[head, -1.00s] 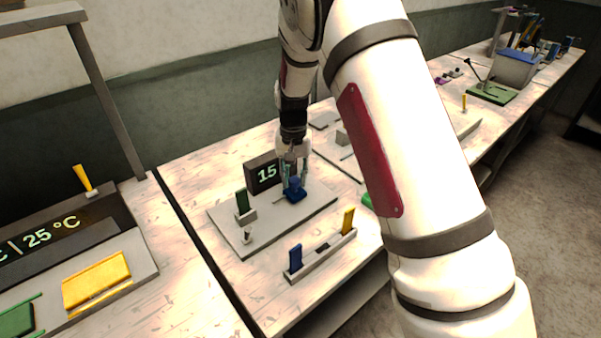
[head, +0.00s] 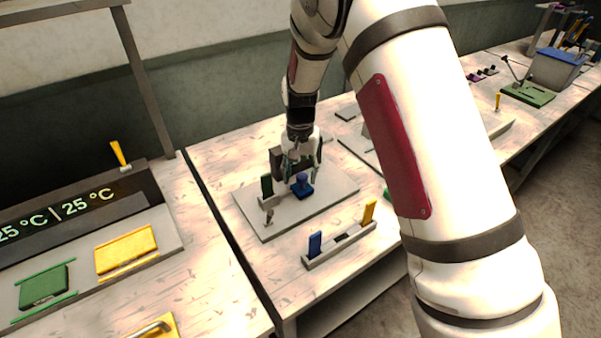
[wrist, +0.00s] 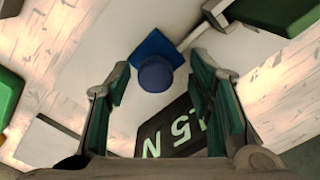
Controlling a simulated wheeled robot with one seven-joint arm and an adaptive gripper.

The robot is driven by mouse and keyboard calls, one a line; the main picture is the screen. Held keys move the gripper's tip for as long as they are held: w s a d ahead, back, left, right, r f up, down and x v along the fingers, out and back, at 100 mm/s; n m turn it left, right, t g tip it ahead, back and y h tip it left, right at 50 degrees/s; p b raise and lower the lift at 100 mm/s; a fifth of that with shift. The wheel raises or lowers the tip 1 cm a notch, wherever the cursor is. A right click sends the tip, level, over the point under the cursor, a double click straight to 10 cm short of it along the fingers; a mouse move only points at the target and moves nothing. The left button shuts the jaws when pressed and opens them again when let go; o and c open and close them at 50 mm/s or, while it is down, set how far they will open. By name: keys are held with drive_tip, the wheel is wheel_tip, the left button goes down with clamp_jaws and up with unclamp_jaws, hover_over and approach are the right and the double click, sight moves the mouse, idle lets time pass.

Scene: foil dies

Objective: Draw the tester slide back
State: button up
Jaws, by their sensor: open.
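The tester slide is a blue block with a round knob (head: 302,178), on a grey base plate (head: 325,198). In the wrist view the blue knob (wrist: 155,75) shows between my two fingers, with a gap on each side. My gripper (head: 303,168) is open and empty, pointing down just above the slide; neither finger appears to touch it. The tester's dark display (wrist: 180,130) shows "15 N" in the wrist view. In the head view my gripper covers most of the display. A dark green strip (head: 266,185) stands upright in a holder left of the slide.
A grey rack (head: 340,247) with an upright blue piece (head: 315,243) and yellow piece (head: 369,211) lies at the bench front. Left is another bench with a temperature display (head: 60,218), a yellow plate (head: 125,250) and a green plate (head: 43,284).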

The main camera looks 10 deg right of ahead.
sight(301, 176)
wheel_tip(301, 176, up, 12)
idle(0.5)
drive_tip(key=shift+r, duration=0.15)
drive_tip(key=s+d+r+n+t, duration=0.1)
drive_tip(key=s+d+r+t, duration=0.15)
drive_tip(key=s+r, duration=0.65)
drive_tip(key=s+d+r+n+t, duration=0.15)
drive_tip(key=s+d+r, duration=0.25)
drive_tip(key=s+r, duration=0.55)
drive_tip(key=s+d+f+n+t, duration=0.1)
drive_tip(key=s+f+n, duration=0.1)
drive_tip(key=s, duration=1)
drive_tip(key=shift+s+f, duration=0.35)
drive_tip(key=shift+f, duration=0.15)
